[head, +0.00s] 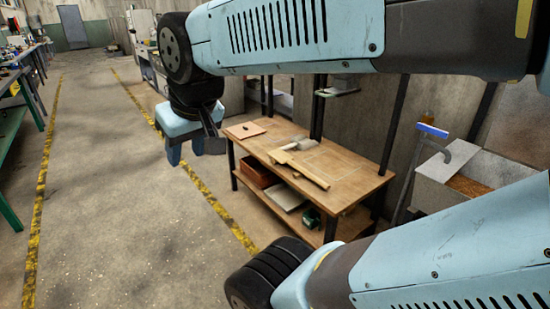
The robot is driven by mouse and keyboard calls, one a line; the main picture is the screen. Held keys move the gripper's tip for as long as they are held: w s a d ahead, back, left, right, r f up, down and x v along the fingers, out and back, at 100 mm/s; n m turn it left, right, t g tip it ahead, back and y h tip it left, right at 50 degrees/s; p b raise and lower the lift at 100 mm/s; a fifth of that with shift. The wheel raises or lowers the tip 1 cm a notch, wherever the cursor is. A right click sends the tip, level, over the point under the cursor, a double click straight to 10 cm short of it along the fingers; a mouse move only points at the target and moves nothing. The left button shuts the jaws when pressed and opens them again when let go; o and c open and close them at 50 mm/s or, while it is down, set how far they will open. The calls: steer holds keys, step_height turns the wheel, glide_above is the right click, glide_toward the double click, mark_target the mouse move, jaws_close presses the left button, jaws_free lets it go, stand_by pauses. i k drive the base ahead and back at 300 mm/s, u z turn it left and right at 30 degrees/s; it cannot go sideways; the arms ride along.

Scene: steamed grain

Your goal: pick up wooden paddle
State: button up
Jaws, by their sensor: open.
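A long, light wooden piece that looks like the wooden paddle (307,172) lies flat on the brown workbench (345,178), with one end pointing to the front right edge. A second wooden strip seems to lie against it, so its exact outline is hard to tell. My gripper (186,154) hangs in the air to the left of the workbench, pointing down over the floor. Its two blue fingers are apart and nothing shows between them. It is well clear of the paddle.
A grey-white object (300,143) lies just behind the paddle. A thin board (245,130) with a small dark item lies at the bench's left end. Dark posts rise from the bench. Boxes sit on its lower shelf. The floor to the left is clear.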

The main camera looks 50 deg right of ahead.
mark_target(280, 156)
steer(key=z, duration=0.4)
steer(key=i, duration=0.9)
steer(key=z, duration=0.9)
steer(key=i, duration=0.3)
steer(key=z, duration=0.15)
steer(key=k, duration=0.9)
steer(key=z, duration=0.2)
steer(key=i, duration=0.9)
steer(key=u, duration=0.1)
